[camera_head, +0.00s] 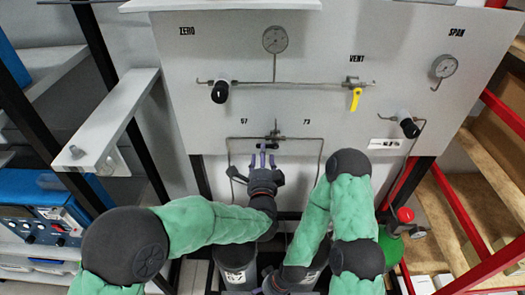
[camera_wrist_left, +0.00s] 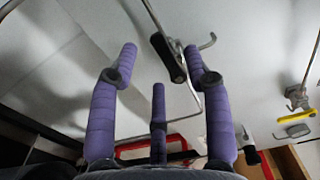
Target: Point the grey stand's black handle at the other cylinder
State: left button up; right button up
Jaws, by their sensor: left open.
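The black handle (camera_head: 257,158) sits low on the grey panel stand (camera_head: 215,120), under the small valve between the marks 57 and 73. It slants down and left; my gripper partly hides it. In the left wrist view the handle (camera_wrist_left: 168,58) shows beyond the fingers, between two of them. My left gripper (camera_head: 263,152) has purple fingers spread open just in front of the handle; they look empty, and I cannot tell contact. Two grey cylinders, left (camera_head: 236,272) and right (camera_head: 312,272), stand below the panel. My right gripper (camera_head: 274,283) is low near them, its fingers unclear.
The yellow vent handle (camera_head: 355,98), black knobs (camera_head: 220,92) (camera_head: 409,128) and gauges (camera_head: 275,39) (camera_head: 444,66) project from the panel. Thin tubing runs either side of the valve. A red-topped green bottle (camera_head: 390,245) and red-framed shelves stand at right.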

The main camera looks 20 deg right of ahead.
aim_at(267, 146)
pick_arm(q)
jog(key=x, duration=0.3)
grip_shut()
dwell(0.3)
